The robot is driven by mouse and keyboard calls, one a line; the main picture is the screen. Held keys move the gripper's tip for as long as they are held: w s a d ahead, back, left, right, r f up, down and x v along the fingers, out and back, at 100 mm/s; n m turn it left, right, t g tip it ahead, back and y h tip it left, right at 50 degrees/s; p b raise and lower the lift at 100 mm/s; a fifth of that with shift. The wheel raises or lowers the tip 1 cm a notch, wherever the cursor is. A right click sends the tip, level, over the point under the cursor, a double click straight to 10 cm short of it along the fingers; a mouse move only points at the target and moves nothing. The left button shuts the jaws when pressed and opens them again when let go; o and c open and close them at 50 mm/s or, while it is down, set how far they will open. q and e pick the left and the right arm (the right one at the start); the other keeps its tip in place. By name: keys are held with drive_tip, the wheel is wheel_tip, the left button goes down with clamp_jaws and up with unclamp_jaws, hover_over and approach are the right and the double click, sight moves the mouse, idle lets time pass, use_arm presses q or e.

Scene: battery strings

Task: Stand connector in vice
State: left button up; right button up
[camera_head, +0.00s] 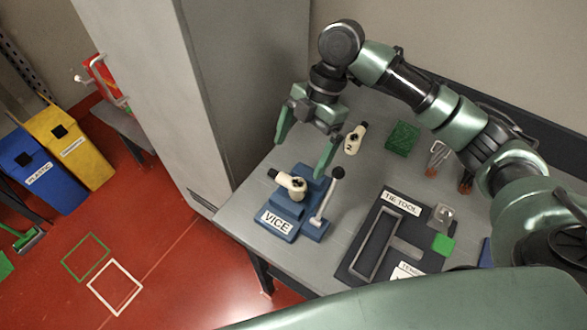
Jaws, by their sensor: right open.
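The blue vice (275,222), labelled VICE, stands on the grey bench, with a lever ending in a dark knob on its right side. A cream connector (291,184) with a dark end sits at the top of the vice; its dark end points to the upper left. I cannot tell whether the jaws clamp it. A second cream connector (354,139) with a dark end lies on the bench behind the vice. My right gripper (302,157) is open and empty, its fingers spread above and behind the vice. My left gripper is not in view.
A dark tool tray (348,272) labelled TIE TOOL lies right of the vice. A green block (403,138) and orange-tipped tools (438,158) are at the back right. A tall grey cabinet (190,110) borders the bench's left. The bench (236,212) is clear left of the vice.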

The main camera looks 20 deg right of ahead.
drive_tip(key=shift+v, duration=1.95)
